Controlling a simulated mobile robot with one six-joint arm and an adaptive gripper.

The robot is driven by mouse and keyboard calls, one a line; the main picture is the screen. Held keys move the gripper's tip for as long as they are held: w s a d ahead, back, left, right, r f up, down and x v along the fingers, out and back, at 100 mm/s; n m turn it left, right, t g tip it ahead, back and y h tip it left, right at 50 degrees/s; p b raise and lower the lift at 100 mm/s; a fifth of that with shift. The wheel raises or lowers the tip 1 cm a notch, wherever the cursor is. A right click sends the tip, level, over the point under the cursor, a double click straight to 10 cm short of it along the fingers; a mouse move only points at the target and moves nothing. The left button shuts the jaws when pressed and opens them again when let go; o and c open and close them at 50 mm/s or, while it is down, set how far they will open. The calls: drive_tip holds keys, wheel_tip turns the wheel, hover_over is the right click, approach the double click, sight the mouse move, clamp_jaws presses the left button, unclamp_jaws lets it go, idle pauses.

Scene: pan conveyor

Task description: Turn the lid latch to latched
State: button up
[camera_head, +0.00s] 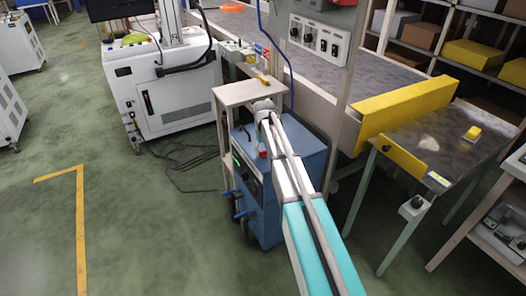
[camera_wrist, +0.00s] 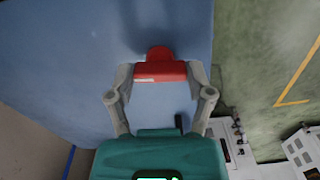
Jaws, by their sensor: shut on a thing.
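The lid latch (camera_wrist: 160,66) is a red piece on the blue face of a cabinet (camera_wrist: 60,60). In the wrist view, my gripper (camera_wrist: 160,74) has one finger at each side of the latch's wide red bar and is shut on it. A narrower red tab sticks out beyond the fingers. In the head view, the blue cabinet (camera_head: 300,155) stands beneath my arm, and a small red spot (camera_head: 262,154) shows near its top. My arm hides much of that area, and my gripper cannot be made out there.
A beige stand (camera_head: 236,95) rises beside the cabinet. A grey conveyor with a yellow guard (camera_head: 405,110) lies to the right, and a dark-topped table (camera_head: 440,145) adjoins it. A white machine (camera_head: 170,100) stands at the back left. Cables lie on the floor; green floor at left is free.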

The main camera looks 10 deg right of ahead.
drive_tip(key=shift+w+d+n, duration=0.1)
drive_tip(key=shift+n, duration=0.8)
drive_tip(key=o, duration=1.1)
drive_tip(key=shift+r, duration=0.15)
